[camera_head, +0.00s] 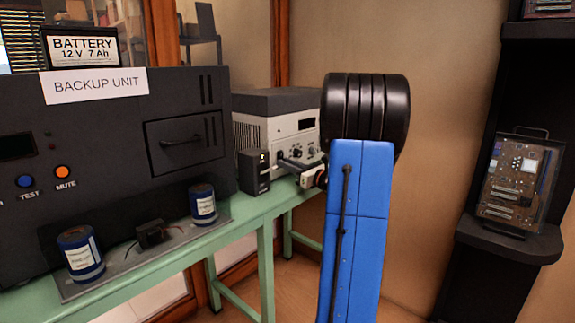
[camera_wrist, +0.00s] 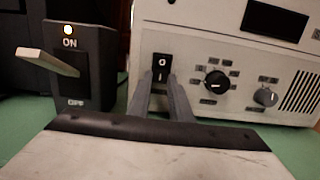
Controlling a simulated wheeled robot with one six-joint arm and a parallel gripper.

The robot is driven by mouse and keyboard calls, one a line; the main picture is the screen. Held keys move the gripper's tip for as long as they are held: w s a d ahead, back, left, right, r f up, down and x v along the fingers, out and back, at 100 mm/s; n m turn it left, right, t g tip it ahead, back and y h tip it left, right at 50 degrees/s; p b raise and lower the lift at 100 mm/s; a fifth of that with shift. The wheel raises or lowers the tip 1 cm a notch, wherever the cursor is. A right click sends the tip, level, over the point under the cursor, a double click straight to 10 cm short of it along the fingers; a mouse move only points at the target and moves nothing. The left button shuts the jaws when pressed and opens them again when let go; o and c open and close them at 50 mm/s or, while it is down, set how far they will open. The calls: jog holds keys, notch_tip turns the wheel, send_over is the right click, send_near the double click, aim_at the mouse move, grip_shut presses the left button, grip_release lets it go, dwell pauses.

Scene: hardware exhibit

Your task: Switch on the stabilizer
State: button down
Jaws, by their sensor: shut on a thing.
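A pale grey unit (camera_wrist: 225,75) with a rocker switch (camera_wrist: 163,62), two knobs and a dark display fills the right of the wrist view. It also stands on the green bench in the head view (camera_head: 290,108). The switch is marked O above and I below. My gripper (camera_wrist: 163,80) has its fingertips at the lower part of this switch, closed on it; which side is pressed in is unclear. A small dark box (camera_wrist: 97,80) with a pale lever (camera_wrist: 48,62), ON/OFF marks and a lit lamp stands to the left. No label naming the stabilizer is readable.
The dark box also shows in the head view (camera_head: 254,172). A large backup unit (camera_head: 110,130) fills the bench's left, with a battery (camera_head: 82,48) on top and blue cylinders (camera_head: 202,204) in front. A dark shelf (camera_head: 510,240) with a circuit board stands right.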

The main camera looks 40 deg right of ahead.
jog(key=c, duration=1.6)
grip_release()
jog(key=s, duration=0.5)
jog(key=s+d+f, duration=0.1)
jog(key=s, duration=0.5)
jog(key=s+f, duration=0.1)
jog(key=s, duration=0.5)
jog(key=shift+s+d, duration=0.1)
jog(key=shift+d, duration=0.1)
jog(key=shift+r, duration=0.1)
